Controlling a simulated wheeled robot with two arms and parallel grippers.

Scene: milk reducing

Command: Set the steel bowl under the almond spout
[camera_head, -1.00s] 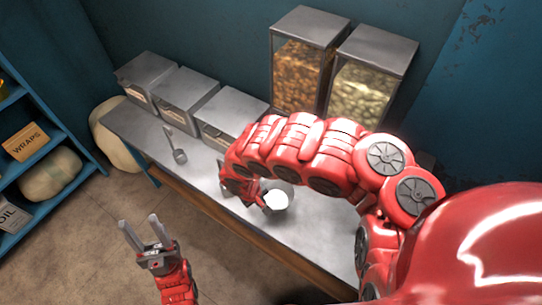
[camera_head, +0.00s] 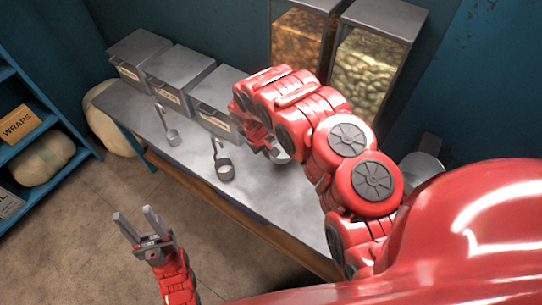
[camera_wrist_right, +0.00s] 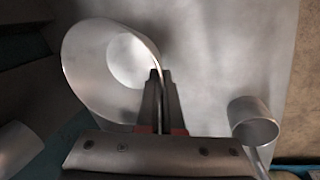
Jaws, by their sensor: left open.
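The steel bowl (camera_wrist_right: 85,70) is tilted in the right wrist view, with its rim between the fingers of my right gripper (camera_wrist_right: 160,95). In the head view only a bit of the bowl (camera_head: 281,156) shows beneath my right arm. Two clear dispensers with grey lids stand at the back; the left one (camera_head: 297,45) holds brown nuts that look like almonds, the right one (camera_head: 362,72) pale nuts. Their lower parts and spouts are hidden behind my right arm. My left gripper (camera_head: 137,222) is open and empty, off the counter's front edge.
Two small ladles, (camera_head: 172,138) and (camera_head: 225,170), are on the steel counter (camera_head: 190,160); one cup also shows in the right wrist view (camera_wrist_right: 254,122). Several lidded grey bins (camera_head: 180,78) line the back. A metal container (camera_head: 422,167) is at right. A blue shelf (camera_head: 50,135) stands left.

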